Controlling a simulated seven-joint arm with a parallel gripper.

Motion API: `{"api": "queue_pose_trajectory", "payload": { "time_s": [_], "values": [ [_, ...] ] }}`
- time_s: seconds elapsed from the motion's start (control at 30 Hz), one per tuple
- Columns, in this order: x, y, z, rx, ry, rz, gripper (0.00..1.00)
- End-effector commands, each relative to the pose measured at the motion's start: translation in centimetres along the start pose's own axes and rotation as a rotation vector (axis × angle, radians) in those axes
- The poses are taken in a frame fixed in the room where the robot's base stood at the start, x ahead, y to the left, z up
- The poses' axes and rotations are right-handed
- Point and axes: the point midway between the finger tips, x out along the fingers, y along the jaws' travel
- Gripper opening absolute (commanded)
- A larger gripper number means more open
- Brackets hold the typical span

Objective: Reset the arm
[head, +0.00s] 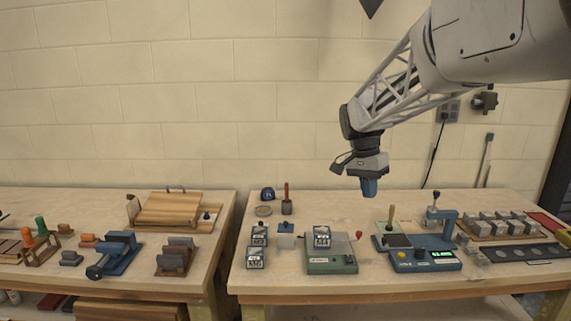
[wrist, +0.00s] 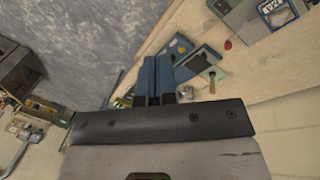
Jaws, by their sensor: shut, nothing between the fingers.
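My gripper (head: 369,188) hangs from my arm above the back of the right bench, pointing down, in the head view. Its blue fingers are together with nothing between them. In the wrist view the two blue fingers (wrist: 156,72) lie side by side at the centre, touching along their length. The gripper is clear of the bench and of everything on it.
The right bench (head: 300,285) carries a green device (head: 332,266), a blue device with a lit display (head: 425,262), several grey blocks (head: 495,224) and small labelled tubs (head: 255,258). The left bench (head: 120,285) holds wooden boards (head: 172,208) and a blue vise (head: 115,252). A gap separates the benches.

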Motion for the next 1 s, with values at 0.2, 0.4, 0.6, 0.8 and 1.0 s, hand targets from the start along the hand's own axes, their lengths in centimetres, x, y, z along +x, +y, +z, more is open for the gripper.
{"api": "queue_pose_trajectory", "payload": {
  "time_s": [0.2,0.4,0.6,0.8,1.0],
  "values": [
    [0.1,3.9,4.2,-0.113,0.022,-0.056,0.00],
    [0.7,7.1,7.9,-0.218,0.045,-0.102,0.00],
    [1.8,10.3,11.6,-0.321,0.075,-0.148,0.00],
    [3.4,13.3,15.3,-0.422,0.110,-0.188,0.00],
    [5.3,16.1,18.9,-0.523,0.152,-0.227,0.00]
  ]
}}
